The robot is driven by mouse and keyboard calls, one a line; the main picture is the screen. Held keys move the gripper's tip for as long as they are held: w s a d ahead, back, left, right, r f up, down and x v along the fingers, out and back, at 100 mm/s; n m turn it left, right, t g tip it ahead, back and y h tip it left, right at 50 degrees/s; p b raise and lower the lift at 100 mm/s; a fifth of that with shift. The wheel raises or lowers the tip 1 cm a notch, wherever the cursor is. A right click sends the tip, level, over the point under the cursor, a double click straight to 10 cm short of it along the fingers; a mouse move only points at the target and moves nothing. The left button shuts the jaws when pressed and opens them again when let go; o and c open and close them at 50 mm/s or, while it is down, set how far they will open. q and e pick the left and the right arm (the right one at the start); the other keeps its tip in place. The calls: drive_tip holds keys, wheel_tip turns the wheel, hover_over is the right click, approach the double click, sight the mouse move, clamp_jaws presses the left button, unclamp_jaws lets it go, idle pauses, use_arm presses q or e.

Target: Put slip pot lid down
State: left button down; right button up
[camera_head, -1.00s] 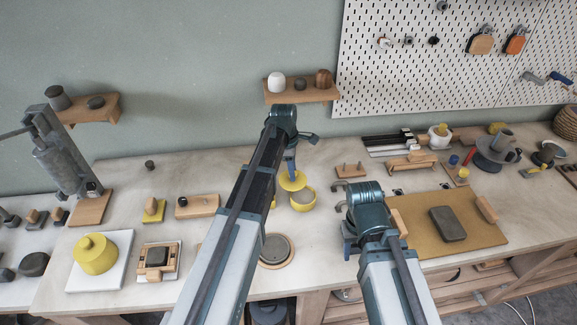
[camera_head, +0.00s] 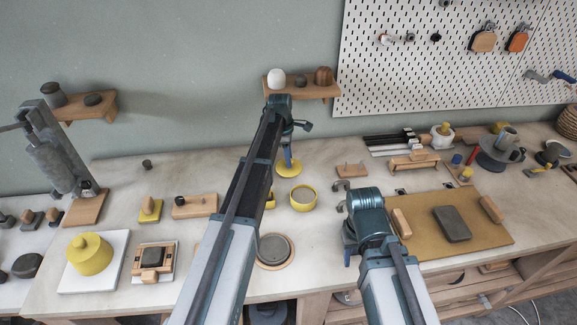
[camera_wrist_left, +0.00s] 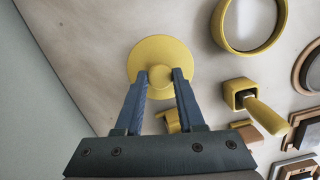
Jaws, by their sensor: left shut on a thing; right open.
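The slip pot lid, a yellow disc (camera_head: 289,170) with a knob, is level just behind and left of the open yellow slip pot (camera_head: 303,198). My left gripper (camera_head: 288,160) is shut on the lid's knob. In the left wrist view the fingers (camera_wrist_left: 160,80) grip the knob at the middle of the lid (camera_wrist_left: 155,50), and the pot's rim (camera_wrist_left: 217,28) is apart from it on the right. I cannot tell whether the lid touches the table. My right gripper (camera_head: 341,197) is open and empty, left of the tan board.
A wall shelf (camera_head: 305,91) hangs behind my left gripper. A wooden block with pegs (camera_head: 350,171) stands to the right.

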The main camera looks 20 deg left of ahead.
use_arm(q)
wheel_tip(320, 180, down, 4)
drive_tip(key=b, duration=0.3)
drive_tip(key=shift+r, duration=0.2)
use_arm(e)
wheel_tip(320, 180, down, 4)
drive_tip(key=shift+r, duration=0.25)
use_arm(q)
drive_tip(key=shift+w+f, duration=0.2)
use_arm(e)
drive_tip(key=shift+f, duration=0.2)
use_arm(q)
drive_tip(key=shift+a+r, duration=0.1)
drive_tip(key=shift+r, duration=0.05)
use_arm(e)
drive_tip(key=shift+r, duration=0.15)
use_arm(q)
drive_tip(key=c, duration=0.5)
unclamp_jaws()
